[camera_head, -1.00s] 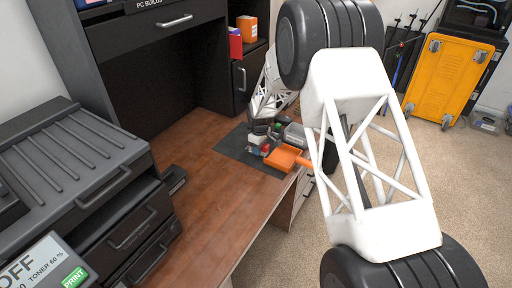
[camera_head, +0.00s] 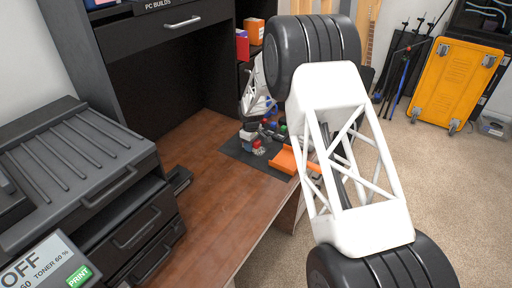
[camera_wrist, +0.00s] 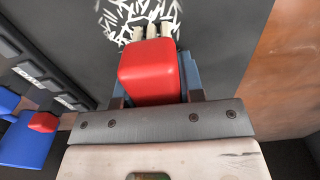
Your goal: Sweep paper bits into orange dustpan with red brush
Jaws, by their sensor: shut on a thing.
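My gripper (camera_wrist: 155,98) is shut on the red brush (camera_wrist: 150,72), which fills the middle of the wrist view. Its pale bristles point to the picture's top, against a cluster of white paper bits (camera_wrist: 138,12) on the dark mat. In the head view the brush (camera_head: 256,143) is small, and the paper bits (camera_head: 260,151) lie beside it. The orange dustpan (camera_head: 285,160) lies right of them at the mat's right side. My arm hides part of that area. The dustpan does not show in the wrist view.
The dark mat (camera_head: 234,149) lies on the brown wooden desk (camera_head: 200,190), whose near part is clear. Blue items (camera_wrist: 22,145) and dark labelled ones lie at the left of the wrist view. A grey printer (camera_head: 70,160) stands at the left.

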